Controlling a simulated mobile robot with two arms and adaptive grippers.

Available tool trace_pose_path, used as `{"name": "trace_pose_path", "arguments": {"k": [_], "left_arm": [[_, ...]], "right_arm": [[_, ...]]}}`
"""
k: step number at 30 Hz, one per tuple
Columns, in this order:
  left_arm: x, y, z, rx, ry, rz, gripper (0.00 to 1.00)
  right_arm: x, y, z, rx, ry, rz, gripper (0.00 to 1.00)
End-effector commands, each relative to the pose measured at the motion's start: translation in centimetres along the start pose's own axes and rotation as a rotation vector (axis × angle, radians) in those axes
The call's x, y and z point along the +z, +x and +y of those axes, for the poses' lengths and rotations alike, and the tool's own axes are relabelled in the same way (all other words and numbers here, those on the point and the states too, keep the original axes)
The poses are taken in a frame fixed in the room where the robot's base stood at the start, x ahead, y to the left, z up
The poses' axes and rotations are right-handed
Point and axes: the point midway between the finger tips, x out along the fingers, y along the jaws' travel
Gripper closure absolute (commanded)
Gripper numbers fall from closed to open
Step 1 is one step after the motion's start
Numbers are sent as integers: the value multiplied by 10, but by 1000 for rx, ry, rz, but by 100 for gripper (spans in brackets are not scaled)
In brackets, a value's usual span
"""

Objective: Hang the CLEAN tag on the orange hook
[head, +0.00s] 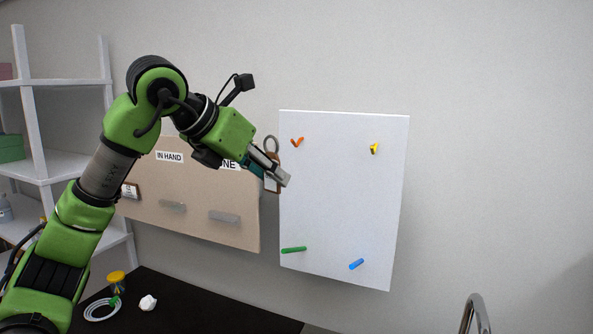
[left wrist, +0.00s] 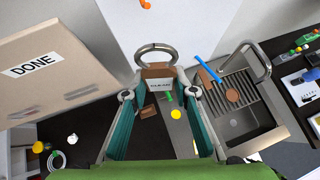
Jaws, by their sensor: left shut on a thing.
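The CLEAN tag (left wrist: 160,85) is a brown-edged tag with a white label and a large metal ring (left wrist: 157,50) at its top. My left gripper (head: 281,178) is shut on the tag, with the ring standing up above the fingers. It also shows in the left wrist view (left wrist: 160,97). The orange hook (head: 298,142) is at the upper left of the white board (head: 340,200). The ring appears just left of the hook in the head view; whether they touch, I cannot tell. The hook's tip (left wrist: 146,4) shows at the wrist view's top edge. My right gripper is out of view.
The white board also bears a yellow hook (head: 374,148), a green peg (head: 293,250) and a blue peg (head: 356,264). A tan board (head: 235,235) with IN HAND and DONE labels hangs to the left. A sink with a tap (left wrist: 257,62) is below right.

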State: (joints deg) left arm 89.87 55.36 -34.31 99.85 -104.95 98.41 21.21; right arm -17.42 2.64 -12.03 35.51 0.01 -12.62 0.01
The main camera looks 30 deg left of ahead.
Motion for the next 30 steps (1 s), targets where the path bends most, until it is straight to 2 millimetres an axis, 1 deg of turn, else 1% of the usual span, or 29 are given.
{"name": "trace_pose_path", "arguments": {"k": [4,9,12,15,21,23,28,30], "left_arm": [[1,1,4,0,2,0,100],[9,10,7,0,2,0,100],[13,17,10,0,1,1,100],[19,24,13,0,1,1,100],[29,38,18,0,1,0,100],[31,43,19,0,1,1,100],[38,56,24,0,2,2,100],[36,63,26,1,2,2,100]], "right_arm": [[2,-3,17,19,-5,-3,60],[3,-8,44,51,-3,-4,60],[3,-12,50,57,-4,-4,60],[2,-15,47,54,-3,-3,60],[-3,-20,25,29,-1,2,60],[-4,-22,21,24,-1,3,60],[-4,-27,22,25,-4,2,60],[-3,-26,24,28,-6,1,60]]}}
